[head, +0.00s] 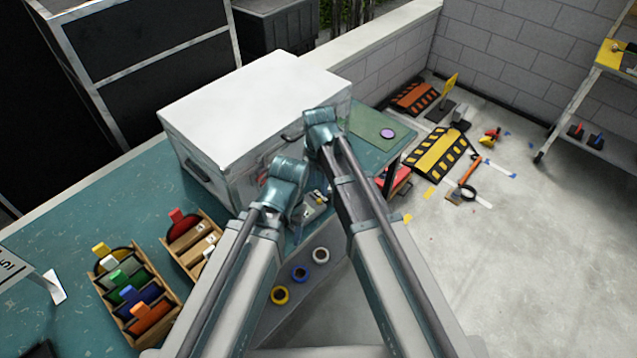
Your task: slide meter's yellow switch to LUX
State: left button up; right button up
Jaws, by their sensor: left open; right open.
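A small grey device with yellow bits (314,202), which looks like the meter, lies on the teal table between my two arms. It is partly hidden by my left wrist, and its switch and markings are too small to read. My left gripper (274,176) is open at the front of the white case, just left of the device and apart from it as far as I can see. My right gripper (300,134) is open, higher up near the case's right corner. The fingers of both are mostly hidden behind the wrists.
The big white case (250,95) blocks the back of the table (75,222). Wooden racks with coloured pieces (137,295) stand at left. A green mat (368,128) with a purple disc lies at right. Tape rolls (300,273) hang at the front. Ramps (440,152) lie on the floor.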

aim_at(319, 199)
notch_tip(319, 199, up, 8)
jog(key=p, duration=0.6)
jog(key=shift+p, duration=0.4)
